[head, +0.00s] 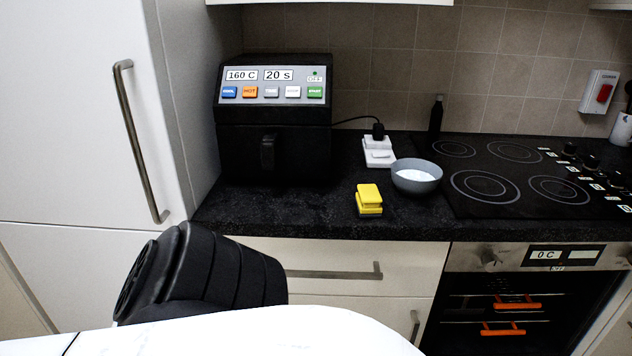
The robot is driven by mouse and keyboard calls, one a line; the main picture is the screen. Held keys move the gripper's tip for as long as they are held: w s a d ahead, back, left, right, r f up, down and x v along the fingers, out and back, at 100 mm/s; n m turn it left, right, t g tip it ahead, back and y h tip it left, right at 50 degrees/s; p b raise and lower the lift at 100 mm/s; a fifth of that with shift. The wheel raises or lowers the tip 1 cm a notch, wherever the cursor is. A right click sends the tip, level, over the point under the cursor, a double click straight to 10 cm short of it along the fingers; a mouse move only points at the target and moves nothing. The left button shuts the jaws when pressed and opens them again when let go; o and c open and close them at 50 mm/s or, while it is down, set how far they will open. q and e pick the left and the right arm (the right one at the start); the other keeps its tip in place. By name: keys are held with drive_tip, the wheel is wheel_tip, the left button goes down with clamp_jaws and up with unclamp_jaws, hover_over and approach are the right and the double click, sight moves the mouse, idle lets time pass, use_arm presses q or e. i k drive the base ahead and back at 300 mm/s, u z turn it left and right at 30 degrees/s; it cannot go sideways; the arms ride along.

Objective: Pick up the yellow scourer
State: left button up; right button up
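The yellow scourer (369,196) sits on the black worktop near its front edge, in the middle of the head view. It looks like a small yellow block with a darker lower part. A grey bowl stands just behind it to the right. A black ribbed arm part of mine shows at the lower left, below the worktop edge. Neither of my grippers shows in the head view. Nothing is touching the scourer from above.
A black air fryer (274,140) stands left of the scourer. The grey bowl (416,179) with white contents is close by, before a white socket (378,153) with a plugged cable. A black hob (510,185) lies right. The worktop (290,212) is clear left of the scourer.

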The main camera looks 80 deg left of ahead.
sight(369, 199)
drive_tip(key=u, duration=2.05)
drive_tip(key=k, duration=0.65)
drive_tip(key=u, duration=0.45)
drive_tip(key=i, duration=0.8)
drive_tip(key=u, duration=0.05)
